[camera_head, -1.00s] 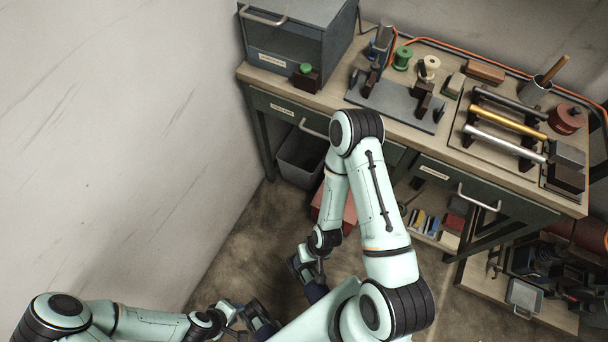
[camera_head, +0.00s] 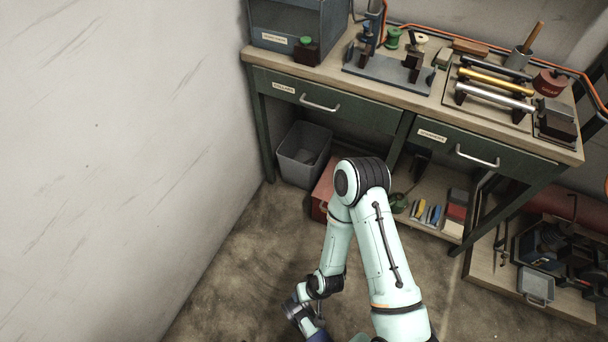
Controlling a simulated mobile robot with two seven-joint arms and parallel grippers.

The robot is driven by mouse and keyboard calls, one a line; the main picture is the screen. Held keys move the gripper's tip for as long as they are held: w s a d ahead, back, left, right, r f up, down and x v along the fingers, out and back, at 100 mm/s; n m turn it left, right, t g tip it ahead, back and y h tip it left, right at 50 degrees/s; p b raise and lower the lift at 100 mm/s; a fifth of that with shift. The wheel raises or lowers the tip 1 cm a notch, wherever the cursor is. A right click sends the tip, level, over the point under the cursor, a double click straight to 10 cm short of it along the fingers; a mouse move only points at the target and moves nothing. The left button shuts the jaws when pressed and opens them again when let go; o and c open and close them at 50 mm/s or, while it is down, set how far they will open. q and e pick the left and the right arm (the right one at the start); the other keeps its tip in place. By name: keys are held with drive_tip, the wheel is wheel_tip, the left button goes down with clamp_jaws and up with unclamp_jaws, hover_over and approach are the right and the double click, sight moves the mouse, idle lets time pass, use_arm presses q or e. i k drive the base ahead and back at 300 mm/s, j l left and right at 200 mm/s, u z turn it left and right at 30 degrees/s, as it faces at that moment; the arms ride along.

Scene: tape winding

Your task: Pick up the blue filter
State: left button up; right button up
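I cannot pick out a blue filter with certainty. Small blue pieces (camera_head: 435,214) stand among yellow and grey ones on the low shelf under the bench, too small to identify. My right gripper (camera_head: 308,322) hangs low over the floor near the bottom edge, well away from the bench and shelf. Its fingers are small and partly cut off, so I cannot tell whether it is open or shut. My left gripper is out of view.
The workbench (camera_head: 384,92) carries a grey cabinet (camera_head: 305,25), a fixture plate (camera_head: 385,75) and several rods. Two closed drawers (camera_head: 325,100) face me. A grey bin (camera_head: 303,155) and red box (camera_head: 322,192) stand below. Floor at left is clear.

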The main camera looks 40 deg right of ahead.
sight(436, 212)
drive_tip(key=z, duration=2.55)
drive_tip(key=i, duration=0.1)
drive_tip(key=i+j+u, duration=0.15)
drive_tip(key=i+u, duration=0.2)
drive_tip(key=i, duration=0.15)
drive_tip(key=i+u, duration=0.3)
drive_tip(key=i, duration=0.25)
